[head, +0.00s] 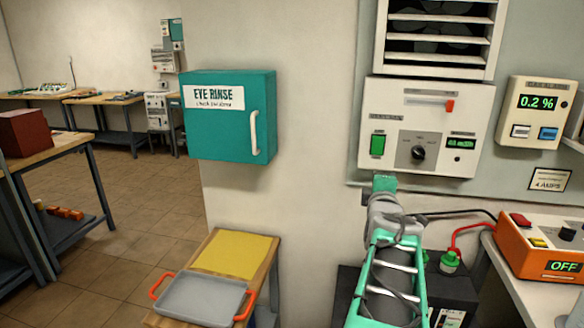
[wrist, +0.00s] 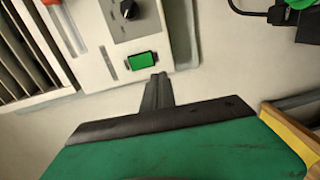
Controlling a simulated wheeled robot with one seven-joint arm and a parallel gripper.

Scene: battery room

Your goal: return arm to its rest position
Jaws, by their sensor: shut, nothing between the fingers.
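My gripper (wrist: 157,82) is shut and empty in the wrist view, its fingertips close together near the green switch (wrist: 142,60) of a white wall panel. I cannot tell whether the fingertips touch the panel. In the head view my arm reaches up from the bottom, and my gripper (head: 384,184) is at the panel's lower left corner, just below the green switch (head: 378,144). The fingers themselves are hard to make out there. The white panel (head: 466,150) also has a black dial (head: 418,153), a lit green display and a red lever.
A teal eye rinse cabinet (head: 228,115) hangs on the wall to the left. Below it a stand holds a grey tray (head: 203,298) and a yellow mat (head: 232,252). An orange device (head: 545,248) reading OFF and a battery (head: 455,298) with cables are on the right.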

